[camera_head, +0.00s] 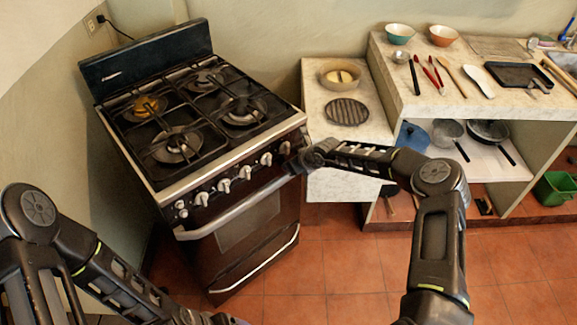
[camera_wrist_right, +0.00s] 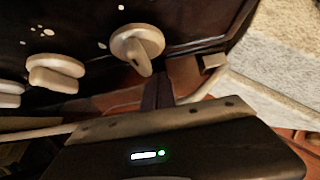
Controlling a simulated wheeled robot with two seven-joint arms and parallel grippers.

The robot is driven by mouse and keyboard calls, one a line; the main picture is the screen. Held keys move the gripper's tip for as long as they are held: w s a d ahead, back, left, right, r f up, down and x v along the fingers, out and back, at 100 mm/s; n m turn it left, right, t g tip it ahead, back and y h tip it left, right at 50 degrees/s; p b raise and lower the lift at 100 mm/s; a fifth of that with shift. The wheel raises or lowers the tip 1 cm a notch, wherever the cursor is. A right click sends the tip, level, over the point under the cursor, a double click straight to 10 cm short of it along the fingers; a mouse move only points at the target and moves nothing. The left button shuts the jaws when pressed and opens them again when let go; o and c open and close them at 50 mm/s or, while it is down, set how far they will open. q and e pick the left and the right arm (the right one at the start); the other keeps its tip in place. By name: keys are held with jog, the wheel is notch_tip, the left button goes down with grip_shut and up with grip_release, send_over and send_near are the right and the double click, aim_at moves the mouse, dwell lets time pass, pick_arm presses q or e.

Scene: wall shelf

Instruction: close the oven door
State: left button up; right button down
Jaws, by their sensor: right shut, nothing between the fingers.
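The oven door (camera_head: 255,226) is the dark front panel of the stove, with a window and a long silver handle (camera_head: 238,208) along its top. The door looks upright against the stove front or nearly so; I cannot tell whether a small gap is left. My right gripper (camera_head: 296,167) is at the right end of the handle, just below the knobs. In the right wrist view its fingers (camera_wrist_right: 160,92) are together and empty, close to the stove front; contact with the door is unclear. My left arm is low at the left, its gripper beyond the lower edge.
The stove knobs (camera_head: 226,185) line the front panel; a large knob (camera_wrist_right: 136,48) is right beside the right fingers. A counter (camera_head: 326,122) with a bowl and black rack stands right of the stove. Tiled floor (camera_head: 320,275) in front is clear.

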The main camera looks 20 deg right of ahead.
jog(key=shift+w+a+r+t, duration=0.3)
jog(key=shift+w+a+r, duration=0.1)
jog(key=shift+w+r, duration=0.25)
jog(key=shift+r, duration=0.15)
jog(key=shift+s+d+r, duration=0.25)
jog(key=shift+d+r, duration=0.05)
jog(key=s+f+v, duration=0.1)
jog(key=v, duration=0.5)
jog(key=shift+s+d+r+b, duration=0.2)
jog(key=shift+s+d+b, duration=0.1)
jog(key=shift+b, duration=0.1)
